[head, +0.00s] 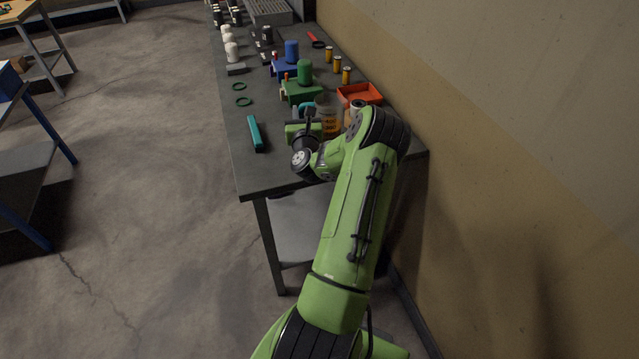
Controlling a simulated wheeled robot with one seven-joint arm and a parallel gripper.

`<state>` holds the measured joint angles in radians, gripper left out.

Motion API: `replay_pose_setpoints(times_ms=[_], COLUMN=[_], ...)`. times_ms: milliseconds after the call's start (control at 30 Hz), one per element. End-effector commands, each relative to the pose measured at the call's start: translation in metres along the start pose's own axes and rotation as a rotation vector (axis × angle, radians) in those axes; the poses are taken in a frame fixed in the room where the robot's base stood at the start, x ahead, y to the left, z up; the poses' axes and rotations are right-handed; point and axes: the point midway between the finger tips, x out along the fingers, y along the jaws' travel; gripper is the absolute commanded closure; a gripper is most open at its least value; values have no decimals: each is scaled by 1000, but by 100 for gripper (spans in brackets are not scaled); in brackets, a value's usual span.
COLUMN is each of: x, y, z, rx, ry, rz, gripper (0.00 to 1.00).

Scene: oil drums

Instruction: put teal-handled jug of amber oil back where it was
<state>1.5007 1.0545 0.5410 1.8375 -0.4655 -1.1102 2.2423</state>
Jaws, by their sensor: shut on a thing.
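The teal-handled jug of amber oil (328,121) is in the head view near the close end of the workbench. Its clear body shows an amber lower part, and a bit of teal handle shows on its left side. My gripper (308,113) is at the handle, shut on the jug. My green wrist and forearm hide the lower part of the jug, so I cannot tell whether its base touches the bench.
The long grey workbench (238,168) runs along the wall. A teal bar (255,134) lies left. Small yellow-black cans (346,75) line the wall side.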

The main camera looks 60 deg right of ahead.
Motion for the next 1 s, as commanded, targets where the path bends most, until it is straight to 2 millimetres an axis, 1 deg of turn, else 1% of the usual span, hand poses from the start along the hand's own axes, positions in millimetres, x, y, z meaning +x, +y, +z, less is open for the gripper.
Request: replay_pose_setpoints(times_ms=[67,200,233,367,500,533,600,833,967,1000], x=[0,0,0,0,0,0,0,0,0,0], y=[-2,-1,-2,-2,-1,-1,-1,-2,-2,-2], z=[-8,-43,-49,-66,-92,-96,-100,-98,-103,-103], rx=[-2,-3,-2,-2,-3,-2,-2,-1,-2,-1], ry=[0,2,2,1,1,1,0,-1,-1,1], rz=[-2,-2,-2,-2,-2,-1,-2,-3,-3,-2], gripper=[100,100,100,100,100,100,100,100,100,74])
